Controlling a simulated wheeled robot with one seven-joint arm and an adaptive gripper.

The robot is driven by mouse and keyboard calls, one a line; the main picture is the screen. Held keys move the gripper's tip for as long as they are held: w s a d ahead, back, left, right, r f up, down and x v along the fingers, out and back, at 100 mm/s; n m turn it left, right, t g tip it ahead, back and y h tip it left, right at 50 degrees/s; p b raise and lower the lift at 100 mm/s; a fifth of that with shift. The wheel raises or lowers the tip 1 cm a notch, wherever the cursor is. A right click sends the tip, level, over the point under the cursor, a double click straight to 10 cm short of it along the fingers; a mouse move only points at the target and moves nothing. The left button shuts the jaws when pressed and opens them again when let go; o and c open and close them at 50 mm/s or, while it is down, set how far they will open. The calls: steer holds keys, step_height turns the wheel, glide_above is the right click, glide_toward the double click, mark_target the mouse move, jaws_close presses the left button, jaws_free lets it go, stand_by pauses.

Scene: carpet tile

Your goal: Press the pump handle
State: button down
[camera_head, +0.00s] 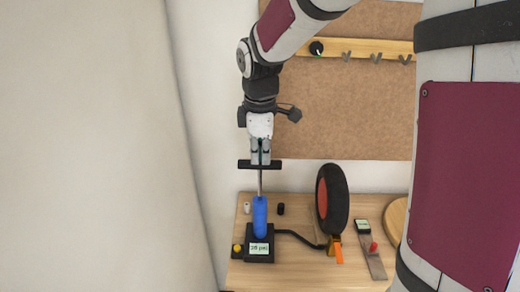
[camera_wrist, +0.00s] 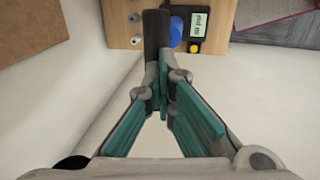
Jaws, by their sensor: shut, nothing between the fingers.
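The pump's black T-handle (camera_head: 245,164) stands high on a thin metal rod (camera_head: 260,184) above the blue pump cylinder (camera_head: 260,218). The cylinder is upright on a black base (camera_head: 259,257) with a small psi display (camera_head: 259,248). My gripper (camera_head: 260,158) is shut and empty, pointing down, with its tips at the middle of the handle; I cannot tell whether they touch it. In the wrist view the closed teal fingers (camera_wrist: 163,70) meet over the dark handle (camera_wrist: 154,30). The blue cylinder (camera_wrist: 176,30) and the display (camera_wrist: 200,24) show beside it.
A hose runs from the base to a wheel (camera_head: 333,198) on an orange stand at the right. A yellow knob (camera_head: 237,248) sits left of the base. A strip with a red knob (camera_head: 373,246) lies farther right on the wooden table (camera_head: 300,270).

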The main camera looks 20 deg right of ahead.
step_height(320, 180, down, 11)
steer(key=b, duration=0.2)
steer(key=shift+s+f+b, duration=0.1)
steer(key=shift+b, duration=0.2)
steer(key=shift+s+a+r+p, duration=0.1)
steer(key=shift+r+p, duration=0.2)
step_height(320, 180, up, 14)
steer(key=s+p, duration=0.1)
steer(key=shift+s+a+f+p, duration=0.25)
steer(key=shift+s+a+p, duration=0.05)
steer(key=shift+s+a, duration=0.05)
stand_by(1.4)
step_height(320, 180, up, 6)
steer(key=b, duration=0.1)
glide_above(261, 201)
steer(key=s+a, duration=0.1)
steer(key=a, duration=0.1)
step_height(261, 201, up, 6)
steer(key=s+b, duration=0.1)
steer(key=shift+s+d+r, duration=0.25)
steer(key=shift+s, duration=0.05)
